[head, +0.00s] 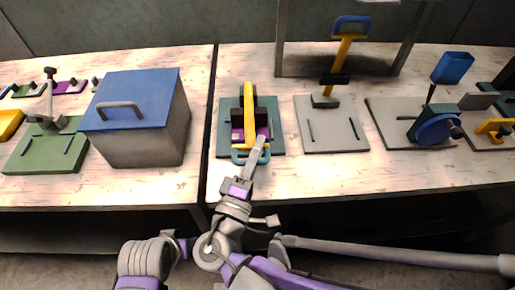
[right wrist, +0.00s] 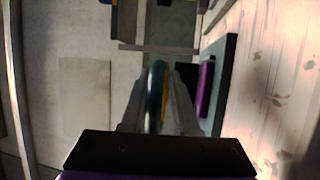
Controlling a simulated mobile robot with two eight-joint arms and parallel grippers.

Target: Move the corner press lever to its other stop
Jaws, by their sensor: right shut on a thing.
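The press (head: 274,141) at my right gripper has a dark teal base plate, a dark block and a purple part. Its yellow lever (head: 248,95) runs toward me over the plate and ends in a blue loop handle (head: 238,155) low at the front edge. My right gripper (head: 262,141) is shut on this handle. In the right wrist view the fingers (right wrist: 160,98) close around the blue bar (right wrist: 157,80), with yellow just behind it. The purple part (right wrist: 205,86) shows beside it on the plate (right wrist: 226,70). My left gripper is not in view.
Right of the press, a grey plate (head: 345,137) carries another yellow lever (head: 343,58), upright with a blue handle. Further right stands a device with a blue disc (head: 437,130). Left is a grey box with a blue lid (head: 140,88). Bare wood tabletop (head: 330,175) lies in front.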

